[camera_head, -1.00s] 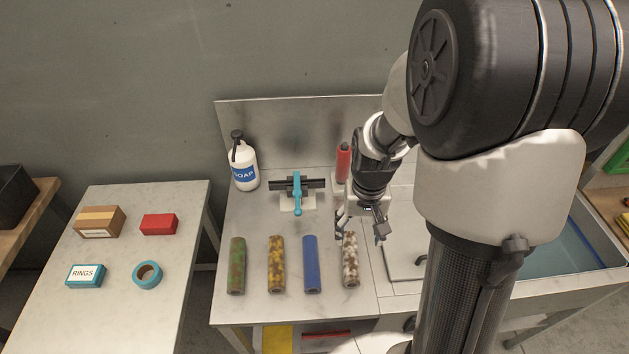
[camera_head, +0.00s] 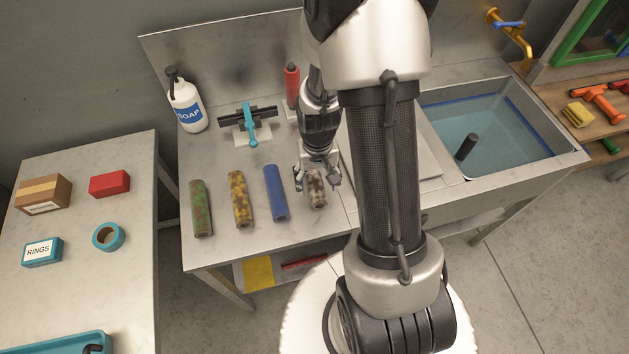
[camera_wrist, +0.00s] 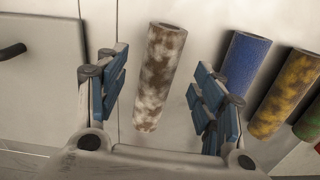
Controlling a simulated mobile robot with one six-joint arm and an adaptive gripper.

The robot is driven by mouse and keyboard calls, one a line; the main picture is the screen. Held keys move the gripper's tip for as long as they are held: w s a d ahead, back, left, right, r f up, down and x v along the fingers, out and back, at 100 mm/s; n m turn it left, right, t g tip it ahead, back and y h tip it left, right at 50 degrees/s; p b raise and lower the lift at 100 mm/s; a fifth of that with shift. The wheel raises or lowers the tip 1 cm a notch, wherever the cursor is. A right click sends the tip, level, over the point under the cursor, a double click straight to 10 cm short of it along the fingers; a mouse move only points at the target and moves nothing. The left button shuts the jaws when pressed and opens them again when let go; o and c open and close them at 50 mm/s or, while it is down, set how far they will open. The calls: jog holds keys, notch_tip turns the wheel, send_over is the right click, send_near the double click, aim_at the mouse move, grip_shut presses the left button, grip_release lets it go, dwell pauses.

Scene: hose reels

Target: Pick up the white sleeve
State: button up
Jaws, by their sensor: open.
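The white sleeve (camera_head: 317,189) is a short tube, white with brown dirt patches, lying on the metal counter at the right end of a row of sleeves. In the wrist view the white sleeve (camera_wrist: 160,77) lies between my open fingers, with a gap on each side. My gripper (camera_head: 318,178) is open and empty, above the far part of the sleeve; it also shows in the wrist view (camera_wrist: 160,100). In the head view my gripper partly hides the sleeve's far end.
A blue sleeve (camera_head: 275,193) lies closest beside it, then a yellow-brown sleeve (camera_head: 240,199) and a green sleeve (camera_head: 201,208). A water-filled sink (camera_head: 490,130) is at right.

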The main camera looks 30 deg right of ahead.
aim_at(317, 187)
notch_tip(317, 187, down, 5)
jog(key=shift+w+r+b, duration=0.1)
jog(key=shift+r+b, duration=0.1)
jog(key=shift+b, duration=0.55)
jog(key=shift+r, duration=0.1)
jog(key=shift+c, duration=0.6)
jog(key=c, duration=1)
jog(key=shift+c, duration=0.2)
